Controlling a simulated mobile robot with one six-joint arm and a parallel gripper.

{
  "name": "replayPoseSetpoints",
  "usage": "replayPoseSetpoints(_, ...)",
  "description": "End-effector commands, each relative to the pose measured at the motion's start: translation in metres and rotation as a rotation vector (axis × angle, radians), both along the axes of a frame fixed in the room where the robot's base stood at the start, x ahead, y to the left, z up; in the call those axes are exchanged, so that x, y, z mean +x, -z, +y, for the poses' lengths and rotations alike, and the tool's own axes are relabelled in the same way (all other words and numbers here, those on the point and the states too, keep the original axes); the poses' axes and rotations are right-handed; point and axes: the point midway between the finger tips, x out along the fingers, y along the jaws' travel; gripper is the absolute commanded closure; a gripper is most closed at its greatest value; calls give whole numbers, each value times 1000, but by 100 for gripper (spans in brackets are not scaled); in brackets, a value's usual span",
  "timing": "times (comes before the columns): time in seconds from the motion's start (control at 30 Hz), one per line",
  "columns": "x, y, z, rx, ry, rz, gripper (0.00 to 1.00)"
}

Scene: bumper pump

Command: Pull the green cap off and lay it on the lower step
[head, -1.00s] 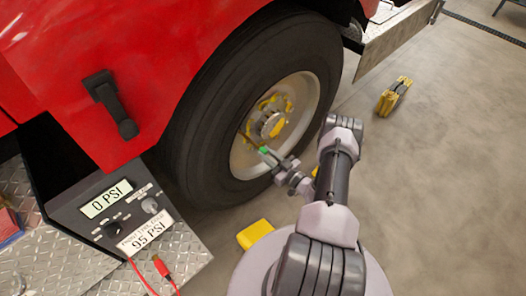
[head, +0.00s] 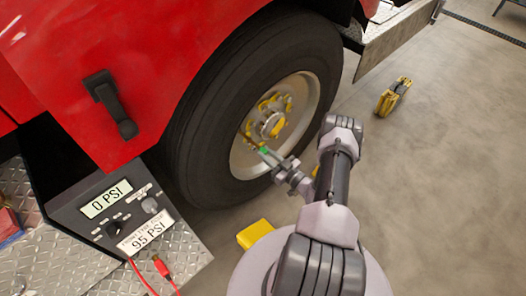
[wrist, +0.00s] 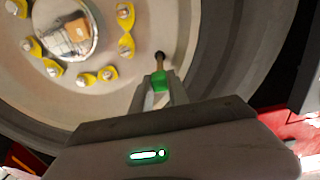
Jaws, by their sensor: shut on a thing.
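The green cap (wrist: 160,80) is between my gripper's fingertips (wrist: 160,88) in the wrist view, and the gripper is shut on it. A short dark valve stem with a brass-coloured part (wrist: 160,62) lines up with the cap's far end; I cannot tell whether they still join. In the head view the green cap (head: 264,150) shows small at the tip of my gripper (head: 268,153), in front of the wheel rim. The lower step, probably the diamond-plate metal (head: 75,262), is at the lower left in the head view.
A pump panel (head: 115,215) reading 0 PSI stands on the metal plate, with a red hose lead (head: 160,266) below it. A yellow wheel chock (head: 255,233) is on the floor by the tyre (head: 200,130).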

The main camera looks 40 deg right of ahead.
Motion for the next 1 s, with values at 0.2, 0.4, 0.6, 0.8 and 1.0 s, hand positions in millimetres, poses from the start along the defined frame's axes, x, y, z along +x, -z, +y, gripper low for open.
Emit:
replayPoseSetpoints(0.2,0,0,0,0,0,0,100)
replayPoseSetpoints(0.4,-2,0,0,1,1,1,100)
replayPoseSetpoints(0.6,-10,0,-1,0,1,1,100)
replayPoseSetpoints(0.8,-18,0,-2,0,0,0,100)
replayPoseSetpoints(1.0,-26,0,-2,1,1,1,100)
